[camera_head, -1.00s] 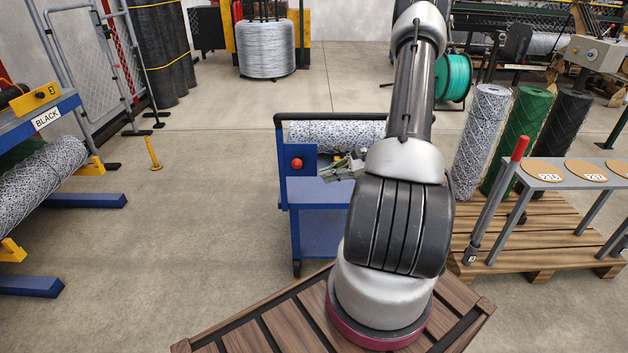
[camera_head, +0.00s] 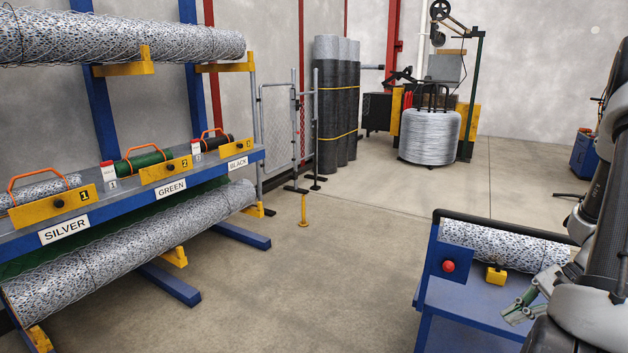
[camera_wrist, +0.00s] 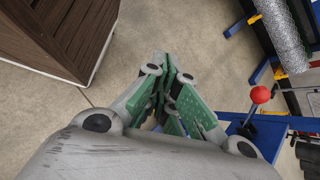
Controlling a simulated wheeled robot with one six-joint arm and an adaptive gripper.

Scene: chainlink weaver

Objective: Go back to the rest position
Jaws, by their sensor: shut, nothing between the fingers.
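My gripper (camera_head: 523,306) is at the lower right of the head view, with my arm at the right edge. It is in front of the blue cart (camera_head: 471,308), and overlaps it in the picture. In the wrist view its green-padded fingers (camera_wrist: 172,75) come together at the tips, with nothing between them. The floor lies beyond the tips. A wire roll (camera_head: 505,246) lies on the cart behind the gripper, partly hidden by my arm.
The cart's red button (camera_head: 448,266) also shows in the wrist view (camera_wrist: 261,94). A blue rack (camera_head: 110,215) with silver, green and black labels fills the left. A yellow post (camera_head: 303,211) stands on the floor.

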